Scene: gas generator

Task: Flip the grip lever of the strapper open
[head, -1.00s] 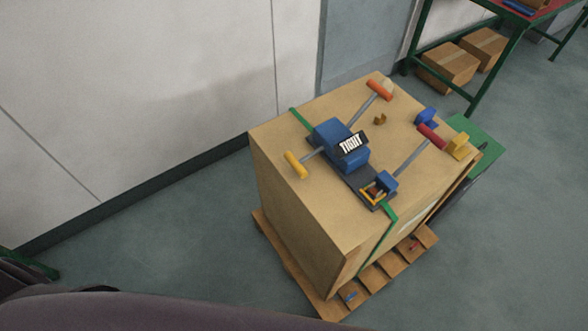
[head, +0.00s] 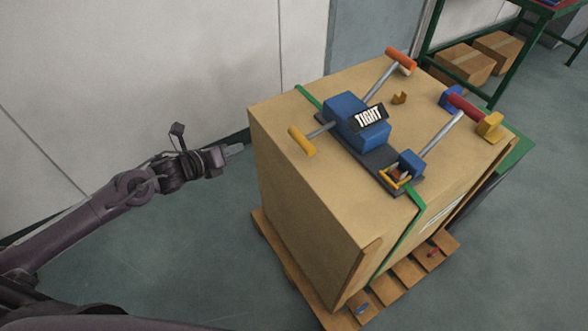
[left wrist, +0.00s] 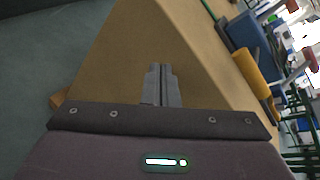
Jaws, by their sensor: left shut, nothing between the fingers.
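The strapper (head: 362,121) sits on top of a large wooden crate (head: 290,180), with a blue body and a black "TIGHT" plate. It has a yellow-gripped lever (head: 302,142) at its left, an orange-gripped lever (head: 400,60) at the back and a red-gripped lever (head: 465,106) at the right. Which one is the grip lever I cannot tell. My left gripper (head: 236,151) is shut and empty, left of the crate and apart from the yellow lever. In the left wrist view its fingers (left wrist: 160,76) are together, and the yellow grip (left wrist: 254,76) shows at the right. My right gripper is not in view.
A green strap (head: 404,238) runs over the crate. A small brass piece (head: 399,98) and a yellow block (head: 490,125) are on or near its top. The crate stands on a pallet (head: 409,268). A white wall (head: 150,60) is behind my left arm. Floor is clear at left.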

